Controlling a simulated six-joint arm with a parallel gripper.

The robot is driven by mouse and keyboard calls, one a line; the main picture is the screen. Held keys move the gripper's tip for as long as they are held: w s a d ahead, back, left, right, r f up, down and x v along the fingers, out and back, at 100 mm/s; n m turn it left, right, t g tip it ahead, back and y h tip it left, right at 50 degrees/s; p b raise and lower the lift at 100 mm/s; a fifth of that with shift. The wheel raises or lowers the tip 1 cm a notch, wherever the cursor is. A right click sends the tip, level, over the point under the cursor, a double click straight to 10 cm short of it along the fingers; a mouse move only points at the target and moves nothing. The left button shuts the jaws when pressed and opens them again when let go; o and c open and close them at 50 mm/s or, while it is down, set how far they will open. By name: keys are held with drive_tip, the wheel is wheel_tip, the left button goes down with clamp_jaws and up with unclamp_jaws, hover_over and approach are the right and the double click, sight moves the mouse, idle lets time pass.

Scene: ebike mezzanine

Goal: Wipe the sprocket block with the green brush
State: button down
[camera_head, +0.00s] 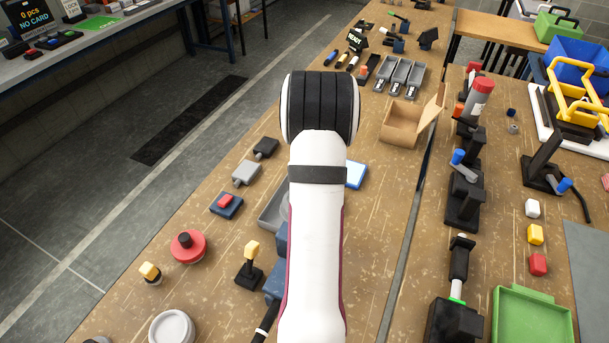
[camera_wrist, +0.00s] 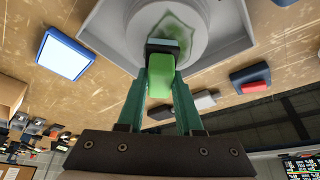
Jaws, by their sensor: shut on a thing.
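In the wrist view my gripper (camera_wrist: 161,68) is shut on the green brush (camera_wrist: 160,84). The brush's dark and pale head end is at the sprocket block (camera_wrist: 205,50), a round light-grey piece. A faint green patch (camera_wrist: 172,22) shows on the block around the brush head. Whether the brush touches the block or hovers just off it, I cannot tell. The block sits in a grey square tray (camera_wrist: 105,28). In the head view my arm hides the gripper, the brush and most of the block; the tray's edge (camera_head: 270,213) shows left of the arm.
A blue-rimmed pad (camera_head: 356,174) lies right of my arm. An open cardboard box (camera_head: 404,122) is farther back. Bare bench lies between them.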

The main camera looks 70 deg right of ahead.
drive_tip(key=shift+a, duration=2.7)
drive_tip(key=shift+d, duration=3.9)
drive_tip(key=shift+s, duration=0.75)
drive_tip(key=shift+a, duration=3.75)
drive_tip(key=shift+d, duration=3.85)
wheel_tip(320, 180, up, 8)
